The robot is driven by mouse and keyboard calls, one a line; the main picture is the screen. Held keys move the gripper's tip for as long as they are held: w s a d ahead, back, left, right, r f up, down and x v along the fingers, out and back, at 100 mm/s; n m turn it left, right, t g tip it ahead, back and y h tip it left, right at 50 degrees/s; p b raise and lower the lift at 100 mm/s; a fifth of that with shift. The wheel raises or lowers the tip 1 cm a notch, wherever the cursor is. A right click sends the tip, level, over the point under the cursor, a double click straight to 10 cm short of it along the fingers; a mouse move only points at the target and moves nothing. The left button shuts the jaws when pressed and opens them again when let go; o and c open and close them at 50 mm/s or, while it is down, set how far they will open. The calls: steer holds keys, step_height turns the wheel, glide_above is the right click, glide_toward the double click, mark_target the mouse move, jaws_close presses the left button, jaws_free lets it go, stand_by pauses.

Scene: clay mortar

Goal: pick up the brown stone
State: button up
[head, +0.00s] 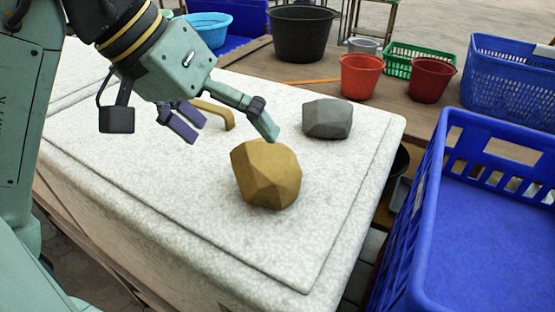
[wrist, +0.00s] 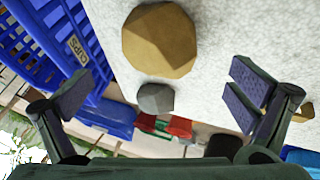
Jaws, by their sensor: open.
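The brown stone (head: 267,175) is a faceted, yellowish-brown block on the pale, speckled top of a white chest. It also shows at the top middle of the wrist view (wrist: 159,40). My gripper (head: 222,133) is open and empty, above the chest top and up and left of the stone in the head view. In the wrist view my two fingers (wrist: 155,88) stand wide apart, with the stone beyond them and between their lines. Nothing visibly touches the stone.
A grey stone (head: 327,118) lies behind the brown one. A tan handle (head: 214,112) stands on the lid (head: 190,215). A blue crate (head: 425,215) is at the right. Red pots (head: 361,75), a green basket (head: 402,58) and a black tub (head: 301,34) stand behind. The lid's front is clear.

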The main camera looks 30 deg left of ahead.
mark_target(264, 163)
steer(key=p+x, duration=0.1)
steer(key=x, duration=0.8)
steer(key=shift+w+p, duration=0.1)
steer(key=shift+p, duration=0.25)
steer(key=shift+r, duration=0.1)
steer(key=shift+c, duration=0.4)
steer(key=c, duration=1.7)
